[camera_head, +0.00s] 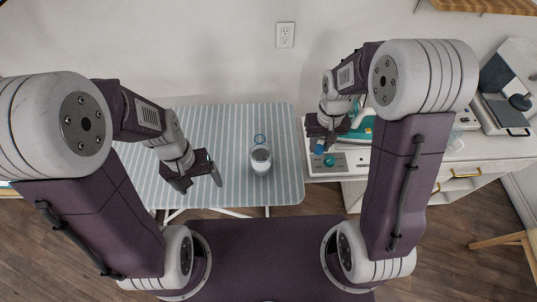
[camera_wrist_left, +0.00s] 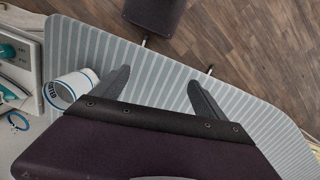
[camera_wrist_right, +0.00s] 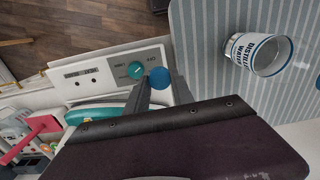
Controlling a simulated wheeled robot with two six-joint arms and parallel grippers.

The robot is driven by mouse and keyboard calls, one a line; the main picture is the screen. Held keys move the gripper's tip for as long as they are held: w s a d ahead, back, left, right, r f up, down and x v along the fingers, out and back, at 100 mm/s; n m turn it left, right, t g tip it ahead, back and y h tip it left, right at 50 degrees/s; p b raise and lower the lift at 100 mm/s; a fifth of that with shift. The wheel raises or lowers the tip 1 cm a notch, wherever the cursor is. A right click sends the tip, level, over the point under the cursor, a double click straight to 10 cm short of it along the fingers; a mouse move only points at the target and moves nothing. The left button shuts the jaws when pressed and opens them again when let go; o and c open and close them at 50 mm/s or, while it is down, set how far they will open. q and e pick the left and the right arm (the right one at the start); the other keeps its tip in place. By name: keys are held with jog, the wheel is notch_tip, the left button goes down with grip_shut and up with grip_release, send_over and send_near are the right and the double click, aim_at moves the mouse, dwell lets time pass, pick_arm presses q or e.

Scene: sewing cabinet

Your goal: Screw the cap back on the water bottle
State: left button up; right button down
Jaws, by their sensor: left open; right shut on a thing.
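The water bottle (camera_head: 261,160) stands on the striped cloth, with a white "DISTILLED WATER" label in the right wrist view (camera_wrist_right: 258,52). A blue ring (camera_head: 259,138) shows just beyond it, seemingly at its clear neck; the clear parts are hard to make out. The blue cap (camera_wrist_right: 160,78) is between the fingertips of my right gripper (camera_head: 322,140), held to the right of the bottle and apart from it. My left gripper (camera_head: 200,184) is open and empty to the left of the bottle; its fingers (camera_wrist_left: 157,80) do not touch it.
The striped ironing surface (camera_head: 230,125) is clear around the bottle. To the right, a white cabinet (camera_head: 430,160) carries a panel with a teal dial (camera_wrist_right: 136,70), a teal iron (camera_wrist_right: 97,108) and other items. A wall stands behind.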

pick_arm(q)
jog(key=s+f+n+g+h, duration=0.2)
jog(key=s+f+n+g, duration=0.1)
jog(key=n+t+h+b, duration=0.3)
jog(key=n+t+h, duration=0.6)
jog(key=n+h, duration=0.65)
send_near(262, 153)
notch_tip(262, 153, down, 4)
jog(key=w+a, duration=0.2)
jog(key=shift+w+r+n+g+y, duration=0.1)
jog(key=shift+r+n+g+y, duration=0.05)
jog(key=shift+n+g+y, duration=0.3)
pick_arm(e)
jog(key=a+r+n, duration=0.5)
jog(key=a+r, duration=1.1)
jog(key=a, duration=0.2)
jog(key=shift+r, duration=0.25)
pick_arm(q)
jog(key=x, duration=1.2)
jog(key=shift+w, duration=0.1)
